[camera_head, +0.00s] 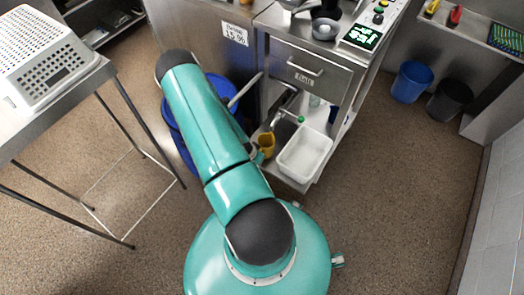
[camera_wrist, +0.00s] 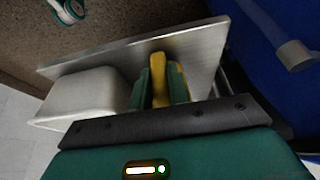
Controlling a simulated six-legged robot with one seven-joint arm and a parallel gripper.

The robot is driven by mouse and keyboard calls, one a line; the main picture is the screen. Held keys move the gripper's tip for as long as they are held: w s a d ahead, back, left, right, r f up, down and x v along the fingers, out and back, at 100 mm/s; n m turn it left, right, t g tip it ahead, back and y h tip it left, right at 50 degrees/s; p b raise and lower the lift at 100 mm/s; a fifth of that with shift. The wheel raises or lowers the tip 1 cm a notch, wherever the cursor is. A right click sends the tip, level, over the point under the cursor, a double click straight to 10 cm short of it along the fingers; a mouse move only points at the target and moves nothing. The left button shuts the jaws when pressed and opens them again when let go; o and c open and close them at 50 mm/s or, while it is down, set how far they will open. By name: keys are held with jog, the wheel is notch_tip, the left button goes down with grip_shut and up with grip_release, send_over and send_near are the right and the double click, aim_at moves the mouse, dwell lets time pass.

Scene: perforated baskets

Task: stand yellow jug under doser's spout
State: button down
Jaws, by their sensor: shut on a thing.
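The yellow jug (camera_head: 266,143) is on or just above the low steel shelf of the doser stand, left of a white tub. My gripper (camera_head: 258,157) is at its near side, partly hidden by my arm. In the wrist view, my gripper's green fingers (camera_wrist: 160,88) are closed on both sides of a narrow yellow part of the jug (camera_wrist: 157,60). The doser's thin metal spout (camera_head: 284,112) reaches down near the jug, with a green piece by its end. I cannot tell whether the jug touches the shelf or is directly under the spout.
The white tub (camera_head: 304,154) stands close on the jug's right; it also shows in the wrist view (camera_wrist: 85,95). A blue barrel (camera_head: 172,118) is left of the stand, behind my arm. A steel table (camera_head: 88,82) with a perforated basket (camera_head: 45,60) is at left.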

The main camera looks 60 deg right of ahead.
aim_at(262, 149)
jog(key=d, duration=0.4)
jog(key=shift+s+d, duration=0.3)
jog(key=shift+s, duration=0.05)
jog(key=shift+a+f, duration=0.1)
jog(key=shift+f, duration=0.65)
jog(key=shift+f, duration=0.15)
jog(key=c, duration=1.3)
grip_release()
jog(key=v, duration=1.2)
